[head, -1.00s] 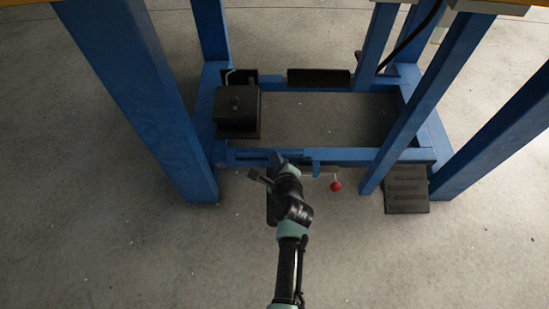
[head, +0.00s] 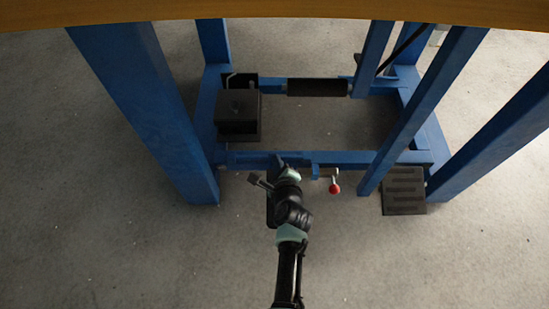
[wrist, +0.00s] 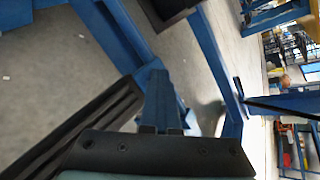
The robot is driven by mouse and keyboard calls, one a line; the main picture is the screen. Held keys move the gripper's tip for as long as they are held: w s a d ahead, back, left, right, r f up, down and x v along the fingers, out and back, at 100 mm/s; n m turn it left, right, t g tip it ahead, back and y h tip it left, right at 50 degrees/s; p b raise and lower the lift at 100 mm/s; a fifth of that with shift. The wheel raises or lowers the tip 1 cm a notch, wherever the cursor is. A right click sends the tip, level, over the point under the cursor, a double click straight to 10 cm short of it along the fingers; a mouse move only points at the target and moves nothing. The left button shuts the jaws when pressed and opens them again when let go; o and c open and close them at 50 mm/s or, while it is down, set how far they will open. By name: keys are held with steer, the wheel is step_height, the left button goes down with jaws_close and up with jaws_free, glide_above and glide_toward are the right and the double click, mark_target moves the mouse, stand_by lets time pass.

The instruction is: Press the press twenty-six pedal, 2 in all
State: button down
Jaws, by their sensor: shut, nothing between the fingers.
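A black ribbed foot pedal (head: 403,191) lies on the floor at the right, beside the blue frame's front right corner; no label on it is readable. A black ribbed surface (wrist: 85,128), which looks like this pedal, shows at the lower left in the wrist view. My gripper (head: 279,161) is low by the front blue rail, well left of the pedal in the head view and partly hidden by my wrist. In the wrist view my gripper's fingers (wrist: 161,98) are together with nothing between them. I see no contact with the pedal.
A blue steel frame (head: 345,158) with upright posts stands around the area. A black box (head: 238,115), a black roller (head: 318,88) and a red ball knob (head: 334,189) are on or near it. A wooden top edge (head: 270,11) overhangs. The front concrete floor is clear.

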steer(key=shift+s+a+f+g+p, duration=0.1)
steer(key=shift+s+f+g+p, duration=0.1)
steer(key=shift+s+p, duration=0.45)
steer(key=shift+s+a+f+g+p, duration=0.1)
steer(key=shift+s+g+p, duration=0.15)
steer(key=shift+s, duration=0.65)
steer(key=r+p, duration=0.1)
steer(key=p, duration=0.1)
steer(key=r+p, duration=0.4)
steer(key=shift+s+r, duration=0.2)
steer(key=shift+s, duration=0.1)
stand_by(1.4)
step_height(320, 180, up, 6)
steer(key=p, duration=0.1)
steer(key=shift+w, duration=0.3)
steer(key=shift+d, duration=0.1)
